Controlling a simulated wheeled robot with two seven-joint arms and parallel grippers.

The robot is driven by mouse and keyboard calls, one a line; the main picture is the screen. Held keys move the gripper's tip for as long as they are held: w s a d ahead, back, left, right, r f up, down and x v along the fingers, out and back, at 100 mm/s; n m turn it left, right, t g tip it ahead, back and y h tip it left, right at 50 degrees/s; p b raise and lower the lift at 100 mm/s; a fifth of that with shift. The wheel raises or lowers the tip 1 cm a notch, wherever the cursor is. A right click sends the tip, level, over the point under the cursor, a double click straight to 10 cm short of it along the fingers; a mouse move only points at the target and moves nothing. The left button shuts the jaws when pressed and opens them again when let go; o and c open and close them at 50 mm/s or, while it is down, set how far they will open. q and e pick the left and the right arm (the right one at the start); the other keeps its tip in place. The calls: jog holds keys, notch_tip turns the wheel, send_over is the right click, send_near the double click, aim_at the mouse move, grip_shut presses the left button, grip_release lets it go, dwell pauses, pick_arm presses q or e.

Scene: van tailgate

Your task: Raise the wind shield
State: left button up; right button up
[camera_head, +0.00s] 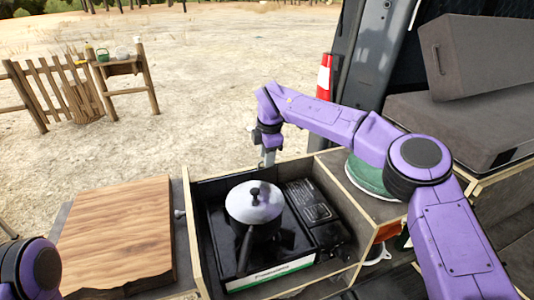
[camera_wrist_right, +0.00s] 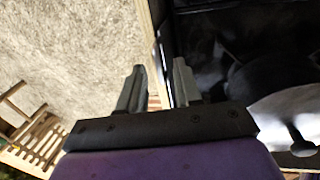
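A black stove (camera_head: 225,250) sits in an open wooden box, with a lidded pot (camera_head: 254,202) on it. A dark panel (camera_head: 222,186) lines the far inner side of the box; I cannot tell for certain that it is the wind shield. My right gripper (camera_head: 267,158) points down at the box's far edge, near its right corner. In the right wrist view its fingers (camera_wrist_right: 159,85) are apart, around or just above the wooden rim (camera_wrist_right: 151,40) and dark panel; contact cannot be told. My left gripper is out of view; only part of that arm shows at lower left.
A wooden board (camera_head: 115,235) lies left of the box. Grey cushions (camera_head: 470,110) lie at the right. Open sandy ground with a wooden fence (camera_head: 60,90) lies beyond.

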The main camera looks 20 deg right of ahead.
grip_shut()
dwell(1.4)
